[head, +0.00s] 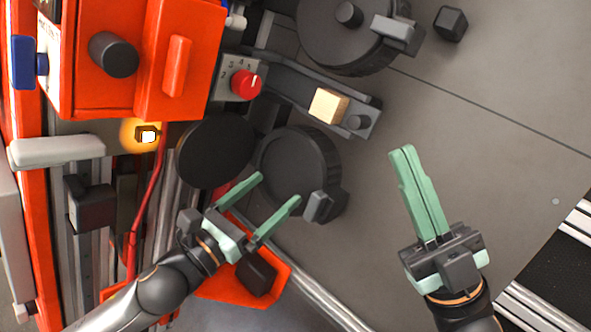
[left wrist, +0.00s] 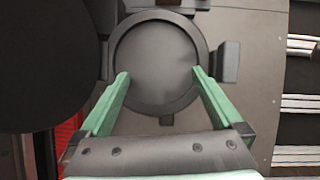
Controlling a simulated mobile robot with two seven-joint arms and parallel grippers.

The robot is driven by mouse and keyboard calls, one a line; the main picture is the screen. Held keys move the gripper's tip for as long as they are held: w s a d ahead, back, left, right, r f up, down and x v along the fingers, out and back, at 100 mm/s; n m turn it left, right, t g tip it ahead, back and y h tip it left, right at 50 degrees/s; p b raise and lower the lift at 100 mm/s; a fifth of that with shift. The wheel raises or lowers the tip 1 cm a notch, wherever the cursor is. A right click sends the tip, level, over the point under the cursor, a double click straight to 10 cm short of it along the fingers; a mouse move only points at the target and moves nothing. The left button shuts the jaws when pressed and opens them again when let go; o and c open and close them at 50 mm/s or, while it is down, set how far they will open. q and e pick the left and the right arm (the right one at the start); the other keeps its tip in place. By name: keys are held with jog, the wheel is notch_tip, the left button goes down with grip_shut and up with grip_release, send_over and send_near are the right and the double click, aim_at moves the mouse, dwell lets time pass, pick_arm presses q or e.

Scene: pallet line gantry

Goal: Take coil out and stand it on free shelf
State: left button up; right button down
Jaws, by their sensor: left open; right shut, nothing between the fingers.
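No coil can be clearly made out. A round dark housing (head: 292,160) sits on the grey panel in the middle of the head view. In the left wrist view the round housing (left wrist: 156,62) shows a flat grey round face inside a rim; I cannot tell whether a coil lies in it. My left gripper (head: 278,189) is open, its two green fingers over the housing's near part. In the left wrist view the left gripper's fingertips (left wrist: 160,74) lie apart on either side of the round face. My right gripper (head: 403,150) is shut and empty, to the right over the bare panel.
A black disc (head: 215,151) lies just left of the housing. A second round housing (head: 340,35) with a knob is at the top. A bar with a tan block (head: 328,106) lies between. The right panel is mostly clear.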

aim_at(289, 176)
pick_arm(q)
jog(key=shift+x, duration=1.15)
jog(key=x, duration=0.1)
jog(key=b+x, duration=0.2)
jog(key=x, duration=0.1)
jog(key=shift+w+a+f, duration=0.2)
jog(key=shift+w+f, duration=0.05)
jog(key=shift+f, duration=0.05)
jog(key=shift+w+d, duration=0.4)
jog(key=shift+w, duration=0.05)
jog(key=shift+c, duration=0.4)
jog(key=shift+r, duration=0.1)
grip_shut()
jog(key=shift+r, duration=0.1)
